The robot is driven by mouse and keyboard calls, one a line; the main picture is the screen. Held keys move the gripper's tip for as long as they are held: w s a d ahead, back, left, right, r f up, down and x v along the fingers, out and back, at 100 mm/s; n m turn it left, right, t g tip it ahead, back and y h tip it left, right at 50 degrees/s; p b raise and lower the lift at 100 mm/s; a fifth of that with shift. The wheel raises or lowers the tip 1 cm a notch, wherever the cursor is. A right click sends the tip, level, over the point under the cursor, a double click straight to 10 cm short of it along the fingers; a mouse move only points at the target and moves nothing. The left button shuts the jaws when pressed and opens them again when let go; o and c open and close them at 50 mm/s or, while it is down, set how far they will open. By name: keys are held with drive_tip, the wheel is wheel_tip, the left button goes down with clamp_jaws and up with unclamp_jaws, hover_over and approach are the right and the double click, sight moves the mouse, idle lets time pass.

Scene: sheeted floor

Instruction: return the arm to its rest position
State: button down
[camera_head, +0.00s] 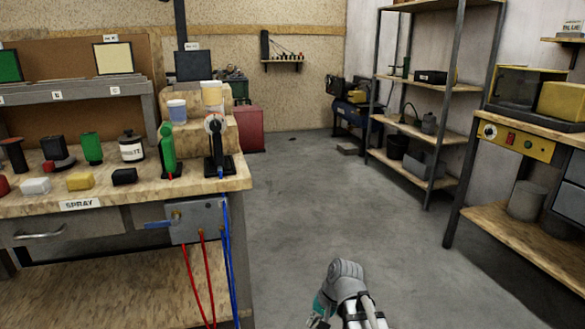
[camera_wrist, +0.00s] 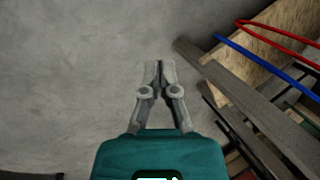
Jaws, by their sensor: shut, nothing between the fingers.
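My gripper (camera_wrist: 155,72) shows in the wrist view, with its two grey fingers together and nothing between them. It hangs over bare grey floor. In the head view part of my arm (camera_head: 347,285) rises at the bottom, a little right of the middle, with a teal piece at its left. The fingertips are not clear there. The arm is to the right of the spray bench and apart from it.
The spray bench (camera_head: 215,187) stands at the left with blue and red hoses hanging from its front. Its lower shelf and legs show right of my gripper in the wrist view (camera_wrist: 265,125). A shelf rack (camera_head: 445,88) and another bench (camera_head: 540,225) stand right. The floor (camera_head: 310,200) between is clear.

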drive_tip(key=s+d+r+n+h+p, duration=0.25)
drive_tip(key=s+d+h+p, duration=0.2)
drive_tip(key=d, duration=0.75)
wheel_tip(320, 180, up, 38)
drive_tip(key=p, duration=3.6)
drive_tip(key=shift+a, duration=0.25)
drive_tip(key=shift+w+f, duration=0.1)
